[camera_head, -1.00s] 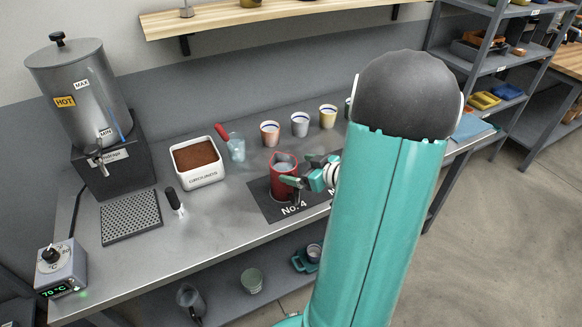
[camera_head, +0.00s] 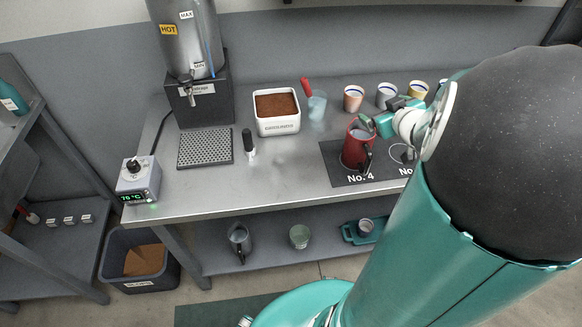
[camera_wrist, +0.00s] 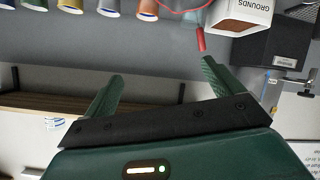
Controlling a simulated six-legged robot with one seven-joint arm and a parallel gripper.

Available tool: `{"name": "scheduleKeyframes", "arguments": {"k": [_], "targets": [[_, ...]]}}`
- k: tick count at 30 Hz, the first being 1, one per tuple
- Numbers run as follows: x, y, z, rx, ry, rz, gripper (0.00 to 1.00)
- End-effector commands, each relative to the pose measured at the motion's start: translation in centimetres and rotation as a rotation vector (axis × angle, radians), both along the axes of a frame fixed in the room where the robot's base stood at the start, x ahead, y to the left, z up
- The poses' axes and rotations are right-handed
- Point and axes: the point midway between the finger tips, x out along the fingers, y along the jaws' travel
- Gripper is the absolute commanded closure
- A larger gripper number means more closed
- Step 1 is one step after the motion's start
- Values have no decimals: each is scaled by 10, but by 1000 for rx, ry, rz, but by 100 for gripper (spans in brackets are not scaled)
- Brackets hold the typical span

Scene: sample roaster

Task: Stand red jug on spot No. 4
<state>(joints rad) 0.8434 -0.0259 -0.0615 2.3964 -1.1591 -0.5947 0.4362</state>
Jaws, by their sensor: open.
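The red jug (camera_head: 356,148) stands upright on the dark mat (camera_head: 338,176), just behind the "No. 4" label (camera_head: 360,178). Its dark handle faces front right. Its base hides most of whatever marks the spot under it. My gripper (camera_head: 372,123) is open at the jug's upper right, close to the rim; whether it touches cannot be told. In the wrist view my gripper (camera_wrist: 160,82) has its two green fingers wide apart with nothing between them. A red curved edge at the top of that view may be the jug's rim.
A white grounds box (camera_head: 277,125) and a clear scoop with red handle (camera_head: 316,104) stand behind left. Several cups, one copper (camera_head: 353,98), line the back. A black-handled tool (camera_head: 248,145) and drip grate (camera_head: 205,148) are left.

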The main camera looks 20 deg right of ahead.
Motion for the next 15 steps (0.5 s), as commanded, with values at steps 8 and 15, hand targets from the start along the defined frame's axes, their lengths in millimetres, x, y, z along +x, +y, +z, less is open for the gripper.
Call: {"name": "scheduleKeyframes", "arguments": {"k": [8, 15], "targets": [[6, 96, 64, -13, 115, -195, 8], [-51, 227, 67, 193, 347, -138, 8]]}}
